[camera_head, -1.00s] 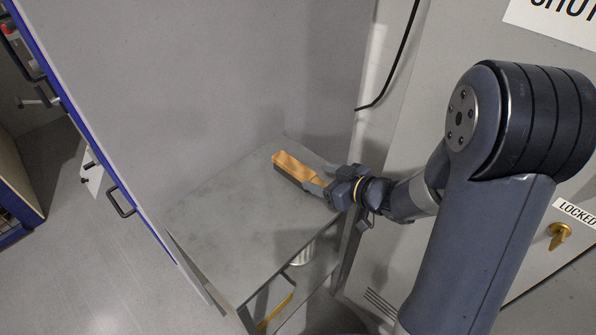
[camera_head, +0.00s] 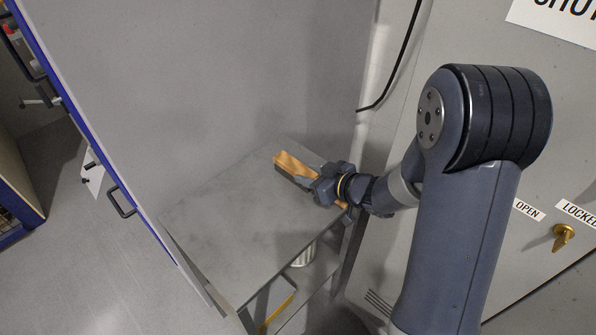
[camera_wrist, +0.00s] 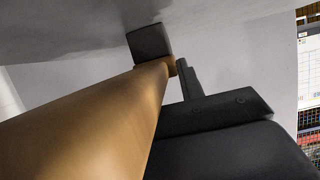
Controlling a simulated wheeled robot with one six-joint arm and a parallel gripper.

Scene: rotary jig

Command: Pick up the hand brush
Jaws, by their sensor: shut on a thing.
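The hand brush (camera_head: 291,166) has a tan wooden body and lies along the far right part of a grey metal shelf top (camera_head: 225,220). My gripper (camera_head: 318,184) is shut on it near its middle, and a tan end shows past the jaws on the near side. In the wrist view the brush's brown rounded handle (camera_wrist: 95,120) fills the lower left, and the dark fingers (camera_wrist: 165,65) close around its far part. I cannot tell whether the brush touches the shelf.
A grey panel with a blue edge (camera_head: 100,150) and a handle (camera_head: 122,202) stands left of the shelf. A grey cabinet with a brass knob (camera_head: 563,236) is at right. A black cable (camera_head: 392,75) hangs behind. A can (camera_head: 303,256) sits below the shelf top.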

